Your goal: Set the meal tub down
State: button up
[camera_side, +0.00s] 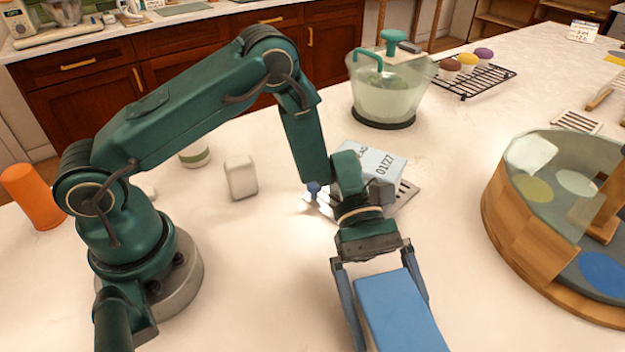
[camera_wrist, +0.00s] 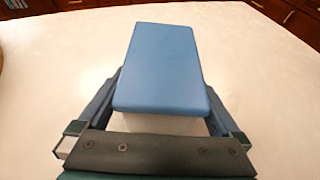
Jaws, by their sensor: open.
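The meal tub (camera_side: 402,314) has a flat blue lid and sits at the bottom of the side view, cut off by the frame edge. In the wrist view its blue lid (camera_wrist: 160,65) fills the middle, with a strip of pale body (camera_wrist: 160,124) below the near edge. My gripper (camera_side: 386,300) is open, with one finger along each long side of the tub. The fingertips are hidden or out of frame. The tub's underside is hidden, so I cannot tell whether it touches the counter.
A pale blue box marked 01/27 (camera_side: 376,160) is on a slatted rack (camera_side: 405,194) behind my gripper. A round wooden-walled container (camera_side: 522,232) stands at right, a clear bowl (camera_side: 388,95) behind. A white block (camera_side: 240,177) and orange cylinder (camera_side: 32,196) are at left. Counter around the tub is clear.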

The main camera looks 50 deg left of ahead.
jog(key=v, duration=0.9)
jog(key=shift+w+a+r, duration=0.1)
jog(key=shift+w+a, duration=0.1)
jog(key=shift+w+a+r, duration=0.1)
jog(key=shift+a+r, duration=0.2)
jog(key=shift+a, duration=0.15)
jog(key=s+a+r+m+t+y, duration=1)
jog(key=a+m+y, duration=0.2)
jog(key=m, duration=0.1)
jog(key=shift+s+a+m+t+y, duration=0.2)
jog(key=shift+a+m+t+y, duration=0.1)
jog(key=shift+a, duration=0.1)
